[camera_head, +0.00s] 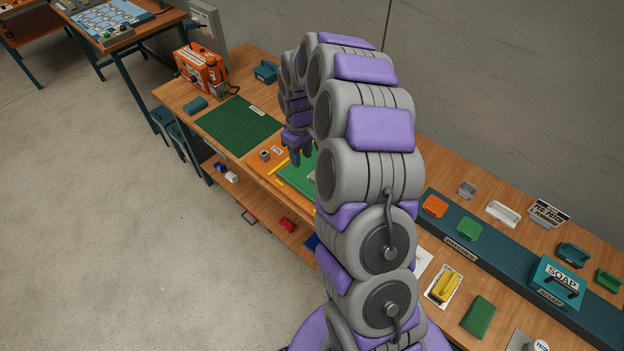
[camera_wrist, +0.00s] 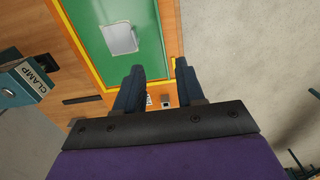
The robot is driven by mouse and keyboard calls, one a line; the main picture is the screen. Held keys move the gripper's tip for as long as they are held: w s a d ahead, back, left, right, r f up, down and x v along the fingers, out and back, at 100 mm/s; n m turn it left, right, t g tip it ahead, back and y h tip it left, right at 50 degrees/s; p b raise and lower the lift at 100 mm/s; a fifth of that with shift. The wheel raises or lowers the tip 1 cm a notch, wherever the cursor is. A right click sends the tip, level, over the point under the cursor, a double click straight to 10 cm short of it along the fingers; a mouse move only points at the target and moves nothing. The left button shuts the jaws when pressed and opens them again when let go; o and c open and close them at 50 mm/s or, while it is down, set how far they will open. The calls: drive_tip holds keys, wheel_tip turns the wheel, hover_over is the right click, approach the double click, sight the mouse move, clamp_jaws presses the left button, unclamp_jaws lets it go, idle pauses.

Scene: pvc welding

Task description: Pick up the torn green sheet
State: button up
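A bright green sheet (camera_head: 297,180) lies on the wooden bench in the head view, partly hidden behind my arm. In the wrist view a green sheet (camera_wrist: 150,55) lies inside a yellow border, with a pale grey rectangular piece (camera_wrist: 119,38) on it. I cannot make out a tear. My gripper (camera_head: 301,159) hangs above the bench near the sheet's far end. In the wrist view my gripper (camera_wrist: 158,78) has its two fingers apart with nothing between them, over the sheet's near edge.
A dark green mat (camera_head: 238,125) lies farther left on the bench (camera_head: 180,92), near an orange machine (camera_head: 202,68). A teal box marked CLAMP (camera_wrist: 30,80) shows left in the wrist view. A teal rack (camera_head: 470,247) and a SOAP box (camera_head: 557,282) stand at right. Open floor lies left.

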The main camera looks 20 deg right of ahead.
drive_tip(key=b, duration=0.2)
hover_over(301, 191)
drive_tip(key=f, duration=1.2)
drive_tip(key=shift+s+d, duration=0.15)
drive_tip(key=shift+d, duration=0.25)
drive_tip(key=shift+a+f, duration=0.3)
drive_tip(key=shift+a, duration=0.1)
wheel_tip(301, 191, down, 4)
drive_tip(key=shift+a+f+b, duration=0.1)
drive_tip(key=shift+f+b, duration=0.15)
drive_tip(key=shift+b, duration=0.25)
drive_tip(key=shift+w+d+f, duration=0.15)
drive_tip(key=shift+w+d, duration=0.05)
drive_tip(key=shift+d, duration=0.25)
drive_tip(key=shift+a, duration=0.45)
clamp_jaws()
drive_tip(key=shift+d, duration=0.1)
